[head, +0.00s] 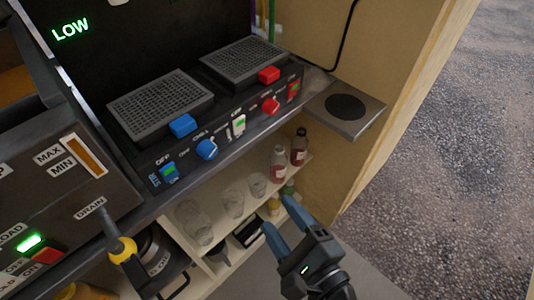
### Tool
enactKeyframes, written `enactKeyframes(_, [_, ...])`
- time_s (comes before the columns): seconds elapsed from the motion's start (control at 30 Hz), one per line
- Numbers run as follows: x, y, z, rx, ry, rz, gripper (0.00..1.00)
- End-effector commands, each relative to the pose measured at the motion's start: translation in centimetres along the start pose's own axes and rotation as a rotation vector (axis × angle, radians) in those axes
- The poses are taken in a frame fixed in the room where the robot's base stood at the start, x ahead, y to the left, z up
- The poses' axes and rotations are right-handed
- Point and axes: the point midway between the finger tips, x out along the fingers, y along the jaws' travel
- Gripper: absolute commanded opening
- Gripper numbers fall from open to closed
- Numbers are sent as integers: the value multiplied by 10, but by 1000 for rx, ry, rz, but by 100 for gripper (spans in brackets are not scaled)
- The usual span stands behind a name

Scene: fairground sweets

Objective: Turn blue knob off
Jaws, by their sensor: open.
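The blue knob (206,149) sits on the dark front panel (222,143) below the left grated plate, with small white lettering around it. Its exact setting is too small to read. A blue block (182,125) stands just above and left of it on the counter edge. My gripper (278,217) is at the lower middle, open and empty, its two blue fingers pointing up and left. It is below and right of the blue knob, apart from it, in front of the shelf.
A red knob (270,105), a white switch (239,125), a blue-framed switch (168,173) and a red switch (293,90) share the panel. Glasses (233,203) and bottles (299,147) stand on the shelf below. A yellow-collared drain valve (121,249) juts out at lower left.

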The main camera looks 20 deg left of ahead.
Motion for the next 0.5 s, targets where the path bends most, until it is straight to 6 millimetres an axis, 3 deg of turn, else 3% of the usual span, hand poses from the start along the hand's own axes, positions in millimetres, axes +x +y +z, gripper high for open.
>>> enactKeyframes(0.03, [20, -7, 14, 69, -70, 18, 61])
enactKeyframes(0.13, [44, -15, 38, 192, -173, 60, 61])
enactKeyframes(0.3, [64, -23, 61, 304, -264, 111, 61])
enactKeyframes(0.5, [82, -23, 72, 325, -283, 125, 61])
